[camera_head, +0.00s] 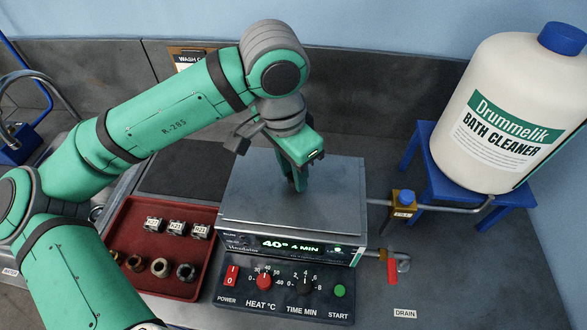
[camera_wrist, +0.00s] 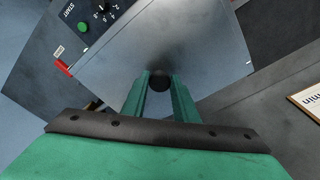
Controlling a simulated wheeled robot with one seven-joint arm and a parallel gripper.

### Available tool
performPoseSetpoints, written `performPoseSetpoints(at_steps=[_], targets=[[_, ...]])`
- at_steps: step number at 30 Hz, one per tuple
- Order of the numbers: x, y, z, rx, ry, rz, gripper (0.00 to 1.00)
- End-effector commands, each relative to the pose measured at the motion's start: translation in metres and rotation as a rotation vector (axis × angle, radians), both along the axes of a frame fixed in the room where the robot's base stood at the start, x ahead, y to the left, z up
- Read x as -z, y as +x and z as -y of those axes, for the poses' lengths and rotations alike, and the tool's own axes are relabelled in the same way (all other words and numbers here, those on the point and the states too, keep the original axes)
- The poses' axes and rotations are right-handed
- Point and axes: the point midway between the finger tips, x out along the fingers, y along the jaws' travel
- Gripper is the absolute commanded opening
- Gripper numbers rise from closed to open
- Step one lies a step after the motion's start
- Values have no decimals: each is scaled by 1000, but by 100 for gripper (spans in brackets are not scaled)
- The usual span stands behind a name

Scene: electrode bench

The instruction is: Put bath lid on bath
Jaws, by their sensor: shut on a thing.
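The bath (camera_head: 285,241) is a grey metal box with a lit display on its front, standing on the bench. The flat grey metal bath lid (camera_head: 250,190) lies over its top, seemingly level; I cannot tell if it is fully seated. My gripper (camera_head: 297,184) points down above the lid's middle. In the wrist view my gripper's two green fingers (camera_wrist: 160,82) are shut on the dark round knob (camera_wrist: 160,80) of the lid (camera_wrist: 200,50). The knob is hidden by the fingers in the head view.
A red tray (camera_head: 125,221) with small metal blocks and rings is left of the bath. A control panel (camera_head: 285,287) is in front. A white cleaner jug (camera_head: 510,110) on a blue stand (camera_head: 440,175), a yellow-brown valve (camera_head: 403,205) and a red-handled tap (camera_head: 392,270) are at right.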

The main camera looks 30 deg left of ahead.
Motion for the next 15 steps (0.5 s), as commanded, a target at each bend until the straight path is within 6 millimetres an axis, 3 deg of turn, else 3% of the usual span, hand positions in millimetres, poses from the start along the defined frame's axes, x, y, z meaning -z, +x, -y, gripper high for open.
performPoseSetpoints(at_steps=[15], targets=[[5, 0, 0, 0, 1, 1, 0]])
